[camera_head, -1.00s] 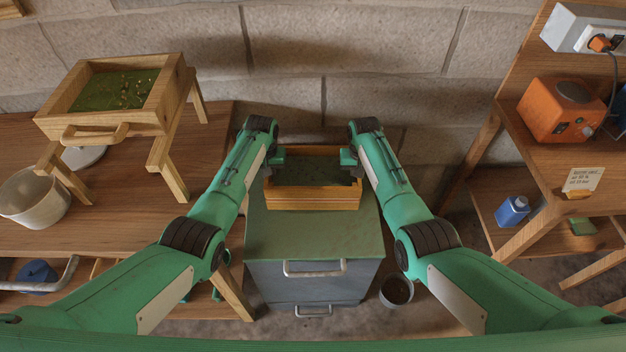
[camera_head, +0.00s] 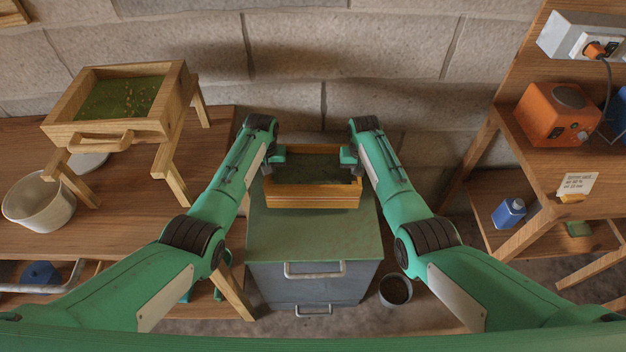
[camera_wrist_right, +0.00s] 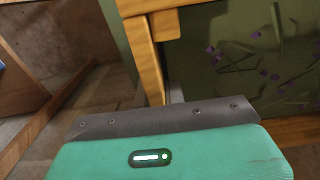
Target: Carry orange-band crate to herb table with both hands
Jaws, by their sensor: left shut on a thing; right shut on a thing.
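The orange-band crate (camera_head: 313,195) is a wooden box with orange-toned sides and dark green contents. It sits at, or just above, the far part of the green cabinet top; I cannot tell if it touches. My left gripper (camera_head: 273,160) is shut on its left side and my right gripper (camera_head: 350,160) on its right side. In the right wrist view the crate's wooden rim (camera_wrist_right: 146,55) is close to the gripper, with dark green contents and small purple bits beside it. The fingertips are mostly hidden. Which table is the herb table I cannot tell for sure; a wooden table (camera_head: 120,215) stands at the left.
The left table bears a wooden sieve stand (camera_head: 170,100) and a pale pot (camera_head: 38,203). The green-topped cabinet (camera_head: 315,235) stands in the middle, with a small bucket (camera_head: 396,290) on the floor beside it. A shelf at the right holds an orange device (camera_head: 550,115) and a blue bottle (camera_head: 509,212).

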